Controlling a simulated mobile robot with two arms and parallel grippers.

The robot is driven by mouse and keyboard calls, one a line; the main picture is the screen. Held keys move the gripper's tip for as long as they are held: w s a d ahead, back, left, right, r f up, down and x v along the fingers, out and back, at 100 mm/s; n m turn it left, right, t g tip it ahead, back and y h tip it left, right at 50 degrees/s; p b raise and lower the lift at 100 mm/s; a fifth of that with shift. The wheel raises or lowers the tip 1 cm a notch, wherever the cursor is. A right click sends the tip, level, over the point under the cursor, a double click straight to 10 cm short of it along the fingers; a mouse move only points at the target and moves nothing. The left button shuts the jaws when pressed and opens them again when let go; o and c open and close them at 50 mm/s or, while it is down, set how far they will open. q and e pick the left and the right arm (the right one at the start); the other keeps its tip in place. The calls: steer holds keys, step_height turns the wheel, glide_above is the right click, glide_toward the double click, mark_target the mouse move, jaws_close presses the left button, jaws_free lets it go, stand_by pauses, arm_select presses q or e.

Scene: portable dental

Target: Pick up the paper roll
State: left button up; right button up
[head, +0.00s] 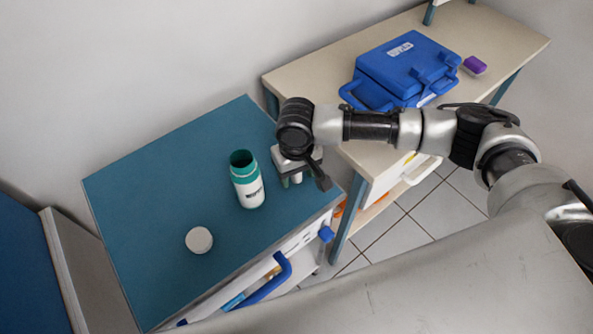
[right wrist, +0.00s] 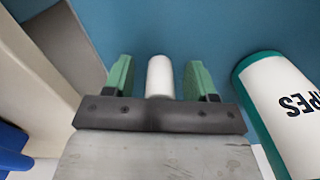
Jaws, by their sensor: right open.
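The paper roll appears to be the white upright cylinder (right wrist: 160,76) between the two green fingers of my right gripper (right wrist: 160,82) in the right wrist view. A gap shows on each side of it, so the fingers are open around it and not closed on it. In the head view my right gripper (head: 298,177) is low over the teal cabinet top, near its right edge. A small white part of the roll shows between the fingers there; most is hidden by my gripper and arm. My left gripper is not in view.
A white and green wipes bottle (head: 248,182) stands close left of my right gripper; it also shows in the right wrist view (right wrist: 285,115). A white round object (head: 199,240) sits on the teal cabinet top (head: 145,215). A blue case (head: 408,65) and purple item (head: 475,65) lie on the beige table.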

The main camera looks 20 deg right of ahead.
steer(key=shift+c, duration=0.5)
steer(key=c, duration=0.9)
steer(key=shift+r, duration=0.1)
steer(key=shift+r, duration=0.55)
step_height(320, 180, up, 2)
steer(key=shift+r, duration=0.25)
steer(key=s+d+r, duration=0.5)
steer(key=d+r, duration=0.2)
steer(key=d, duration=0.3)
steer(key=shift+d+r+p, duration=0.15)
steer(key=shift+d+p, duration=0.15)
